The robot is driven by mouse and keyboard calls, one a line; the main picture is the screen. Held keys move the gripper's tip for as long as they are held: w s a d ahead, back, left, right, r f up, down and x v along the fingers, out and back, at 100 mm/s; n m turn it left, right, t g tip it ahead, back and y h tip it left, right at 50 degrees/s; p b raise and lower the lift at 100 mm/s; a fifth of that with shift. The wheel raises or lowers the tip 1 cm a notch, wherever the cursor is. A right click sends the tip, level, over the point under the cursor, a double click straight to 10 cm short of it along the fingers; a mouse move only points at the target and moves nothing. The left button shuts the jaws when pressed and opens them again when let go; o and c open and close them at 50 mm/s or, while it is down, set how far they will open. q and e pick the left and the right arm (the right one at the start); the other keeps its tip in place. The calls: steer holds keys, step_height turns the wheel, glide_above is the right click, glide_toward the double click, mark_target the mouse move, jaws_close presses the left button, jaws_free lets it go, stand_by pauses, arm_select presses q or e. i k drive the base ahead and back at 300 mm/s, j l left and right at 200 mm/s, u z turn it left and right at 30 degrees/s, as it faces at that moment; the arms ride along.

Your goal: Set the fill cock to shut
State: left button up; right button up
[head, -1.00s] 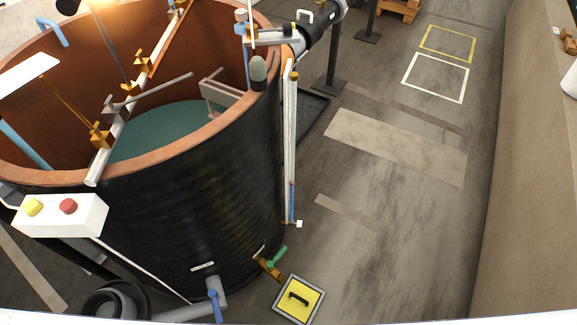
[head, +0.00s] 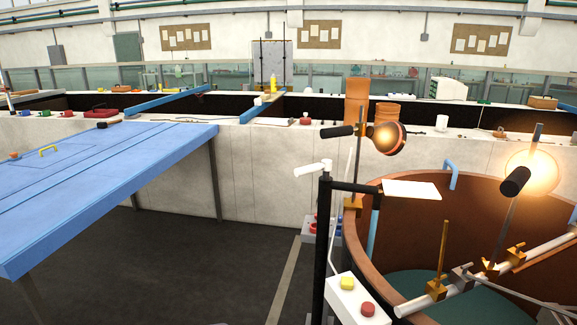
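The round copper-coloured tank (head: 365,262) stands at the lower right, with greenish water (head: 428,283) inside. A light blue hooked piece (head: 452,171) sits at its far rim. No fill cock can be made out in this view; the tank's outer foot is cut off or hidden. Neither of my grippers is in view.
A white box with yellow and red buttons (head: 345,306) and a black post (head: 322,240) stand before the tank. Lit lamps (head: 388,138) rise above it. A blue-topped table (head: 110,180) fills the left. Dark floor (head: 190,270) lies open between.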

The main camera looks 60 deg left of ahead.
mark_target(326, 165)
steer(key=u, duration=1.85)
